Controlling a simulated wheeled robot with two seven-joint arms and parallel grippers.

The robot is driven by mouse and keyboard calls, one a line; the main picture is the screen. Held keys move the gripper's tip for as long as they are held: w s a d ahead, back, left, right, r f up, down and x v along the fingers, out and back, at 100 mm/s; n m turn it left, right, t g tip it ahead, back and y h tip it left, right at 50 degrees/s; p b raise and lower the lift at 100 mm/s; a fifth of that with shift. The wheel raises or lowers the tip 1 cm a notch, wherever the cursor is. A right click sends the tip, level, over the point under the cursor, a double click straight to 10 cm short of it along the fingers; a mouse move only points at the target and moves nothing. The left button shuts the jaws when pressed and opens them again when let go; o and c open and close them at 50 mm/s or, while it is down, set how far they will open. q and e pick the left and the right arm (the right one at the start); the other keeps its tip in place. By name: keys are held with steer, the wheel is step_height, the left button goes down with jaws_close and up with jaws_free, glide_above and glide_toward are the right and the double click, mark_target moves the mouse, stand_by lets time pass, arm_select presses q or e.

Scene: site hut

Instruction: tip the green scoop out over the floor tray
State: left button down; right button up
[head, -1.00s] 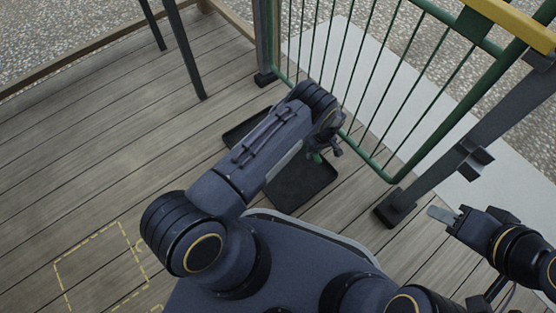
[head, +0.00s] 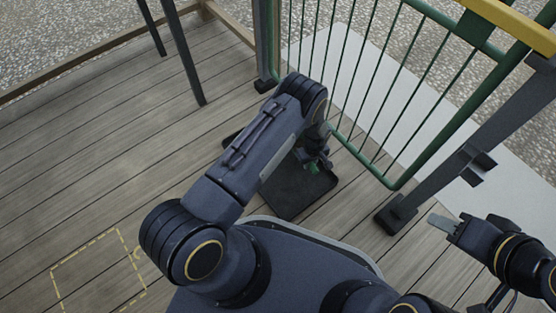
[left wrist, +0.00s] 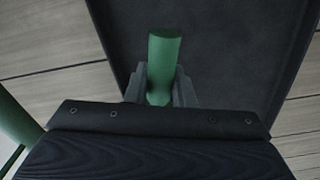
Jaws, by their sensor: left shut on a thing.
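The floor tray (head: 290,197) is a dark, shallow tray on the wooden deck, partly hidden behind my left arm. It also fills the upper middle of the left wrist view (left wrist: 225,50). My left gripper (head: 316,167) is over the tray, close to the green gate. It is shut on the green scoop (head: 314,169), whose round green handle shows between the fingers in the left wrist view (left wrist: 162,65). The scoop's bowl is hidden, so its tilt and contents cannot be told. My right gripper (head: 442,222) is at the right, away from the tray; its jaw gap is unclear.
A green barred gate (head: 395,185) with a yellow top rail stands just behind and right of the tray. Its grey post (head: 398,205) stands on the deck at the right. A yellow dashed outline (head: 118,232) marks bare deck at the left.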

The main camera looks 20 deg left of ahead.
arm_select(q)
steer(key=shift+s+a+f+h, duration=0.1)
steer(key=shift+s+a+h, duration=0.15)
steer(key=shift+h, duration=0.05)
steer(key=t+p, duration=0.1)
steer(key=p, duration=0.1)
steer(key=s+a+t+h+p, duration=0.1)
steer(key=p, duration=0.1)
steer(key=shift+s+a+f+h, duration=0.25)
steer(key=shift+s+h, duration=0.05)
steer(key=shift+s+a+f+t+h+p, duration=0.1)
steer(key=shift+s+a+t+h+p, duration=0.4)
steer(key=shift+t+p, duration=0.15)
steer(key=shift+s+a+t+h, duration=0.25)
steer(key=shift+s+h, duration=0.05)
steer(key=shift+s+a+f+t+h+b, duration=0.15)
steer(key=shift+a+f+t+h+b, duration=0.1)
steer(key=shift+t+h+b, duration=0.3)
steer(key=shift+s+a+f+t+h+b, duration=0.1)
steer(key=shift+s+t+h+b, duration=0.05)
steer(key=shift+t+h+b, duration=0.7)
steer(key=f+b, duration=0.1)
steer(key=b, duration=0.2)
steer(key=shift+s+a+t+h, duration=0.1)
steer(key=shift+t+h, duration=0.2)
steer(key=shift+t, duration=0.1)
steer(key=shift+r+h, duration=0.25)
steer(key=shift+h, duration=0.05)
steer(key=shift+t, duration=0.3)
